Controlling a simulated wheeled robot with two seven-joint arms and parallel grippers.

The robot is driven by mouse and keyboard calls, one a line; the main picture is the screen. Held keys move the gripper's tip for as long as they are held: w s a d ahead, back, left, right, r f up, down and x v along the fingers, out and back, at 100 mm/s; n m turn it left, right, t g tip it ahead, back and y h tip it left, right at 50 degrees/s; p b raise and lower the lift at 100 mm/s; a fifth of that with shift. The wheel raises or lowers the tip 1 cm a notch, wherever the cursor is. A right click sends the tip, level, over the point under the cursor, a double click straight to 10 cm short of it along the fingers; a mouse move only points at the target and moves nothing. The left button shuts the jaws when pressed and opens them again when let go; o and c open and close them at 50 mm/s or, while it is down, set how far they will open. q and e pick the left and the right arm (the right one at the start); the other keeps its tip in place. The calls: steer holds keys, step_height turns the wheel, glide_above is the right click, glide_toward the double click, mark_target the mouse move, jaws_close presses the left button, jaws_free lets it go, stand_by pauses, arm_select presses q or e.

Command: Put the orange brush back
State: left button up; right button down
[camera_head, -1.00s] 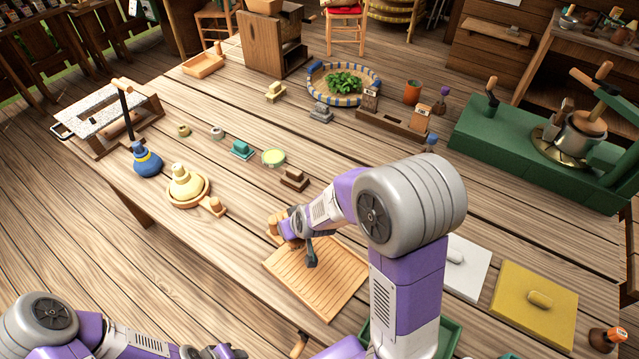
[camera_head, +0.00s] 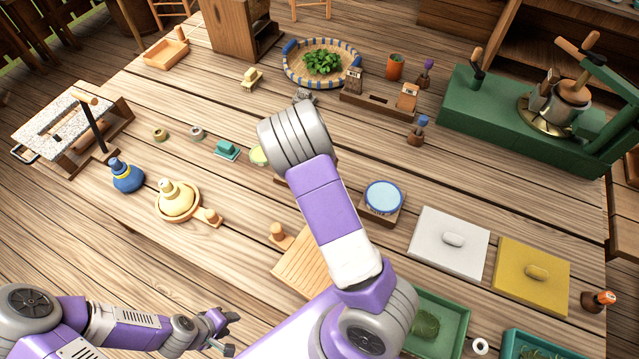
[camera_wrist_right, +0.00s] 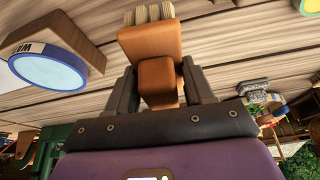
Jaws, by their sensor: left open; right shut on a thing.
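The orange brush (camera_wrist_right: 152,50) shows in the right wrist view, with pale bristles (camera_wrist_right: 150,13) at its far end. My right gripper (camera_wrist_right: 150,85) is shut on its orange body, one finger on each side. In the head view my right arm's own links hide the right gripper and the brush. A wooden rack (camera_head: 380,104) on the far side of the table holds small labelled blocks at both ends. My left gripper (camera_head: 228,325) is open and empty at the lower left of the head view.
A blue-topped round tin (camera_head: 384,196) on a wooden base stands right of my right arm; it also shows in the right wrist view (camera_wrist_right: 50,68). White (camera_head: 450,258) and yellow (camera_head: 530,290) slabs lie at the right. A green press (camera_head: 475,108) stands at the far right.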

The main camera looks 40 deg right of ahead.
steer(key=shift+s, duration=0.1)
step_height(320, 180, down, 9)
steer(key=shift+f+b, duration=0.2)
steer(key=shift+b, duration=0.15)
steer(key=shift+a+f, duration=0.15)
steer(key=shift+c, duration=2.1)
jaws_free()
steer(key=shift+f, duration=0.1)
steer(key=v, duration=0.7)
steer(key=shift+a, duration=0.15)
steer(key=shift+r, duration=0.25)
